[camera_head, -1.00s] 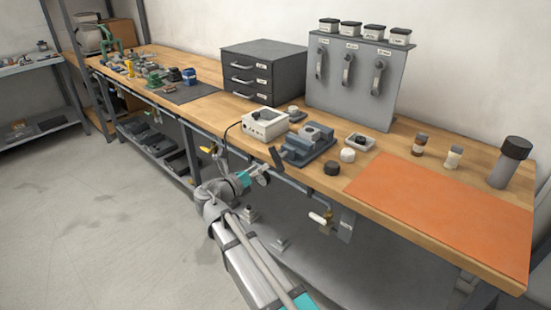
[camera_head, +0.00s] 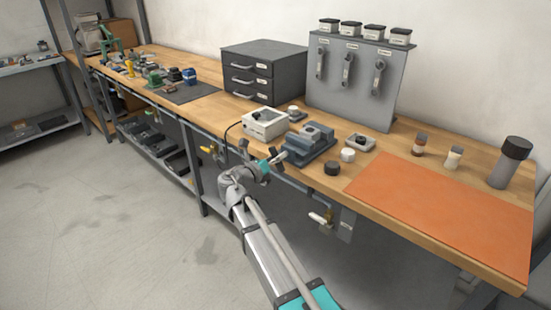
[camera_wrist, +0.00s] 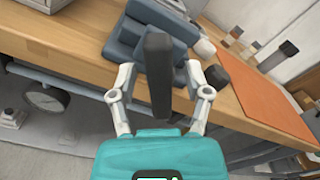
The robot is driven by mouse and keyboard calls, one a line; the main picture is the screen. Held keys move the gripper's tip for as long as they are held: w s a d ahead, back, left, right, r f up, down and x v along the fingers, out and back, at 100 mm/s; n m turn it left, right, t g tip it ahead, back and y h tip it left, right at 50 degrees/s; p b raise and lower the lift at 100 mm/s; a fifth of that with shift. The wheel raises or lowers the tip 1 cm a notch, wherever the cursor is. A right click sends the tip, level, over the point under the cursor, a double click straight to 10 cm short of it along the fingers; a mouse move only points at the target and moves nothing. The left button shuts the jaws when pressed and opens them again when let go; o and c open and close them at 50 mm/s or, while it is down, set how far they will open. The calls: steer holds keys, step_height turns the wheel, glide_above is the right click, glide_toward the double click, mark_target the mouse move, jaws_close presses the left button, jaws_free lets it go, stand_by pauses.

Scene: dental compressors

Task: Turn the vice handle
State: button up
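The blue-grey vice (camera_head: 312,150) stands at the front edge of the wooden bench; it also shows in the wrist view (camera_wrist: 127,42). Its dark handle (camera_wrist: 158,75) is a long bar, roughly upright in the wrist picture. My gripper (camera_wrist: 161,82) is open, with one pale finger on each side of the handle. Gaps show between the handle and both fingers, so it is not clamped. In the head view my gripper (camera_head: 272,162) is small, close to the front of the vice, and its fingers are hard to make out.
A white box with a dial (camera_head: 265,124) stands left of the vice. A black knob (camera_head: 332,168) and a white one (camera_head: 348,155) lie to its right, before an orange mat (camera_head: 440,205). A pipe with a valve (camera_head: 320,218) runs below the bench edge.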

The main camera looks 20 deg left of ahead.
jaws_close()
steer(key=shift+m, duration=0.4)
